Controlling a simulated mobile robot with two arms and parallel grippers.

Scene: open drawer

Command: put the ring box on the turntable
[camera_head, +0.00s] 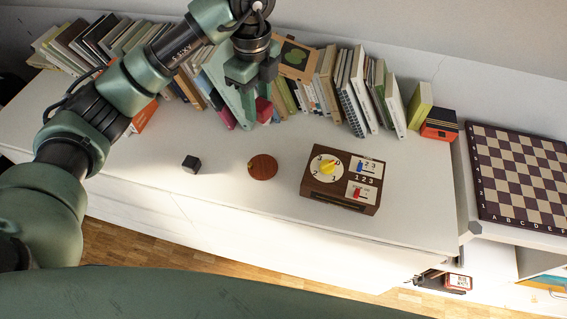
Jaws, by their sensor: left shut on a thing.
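My left gripper (254,88) is over the back of the white top, in front of the row of books. It points down and is shut on a small dark red box (264,109), which I take for the ring box. The fingers and the books behind make its outline hard to read. The turntable (262,167), a round reddish-brown disc, lies flat on the white top, nearer to me than the gripper. Nothing stands on it. My right gripper is not in view.
A small black cube (191,164) lies left of the turntable. A brown wooden box with a dial (342,180) stands to its right. Books (355,90) line the back. A chessboard (517,177) lies at the far right. The white top (225,190) is clear around the disc.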

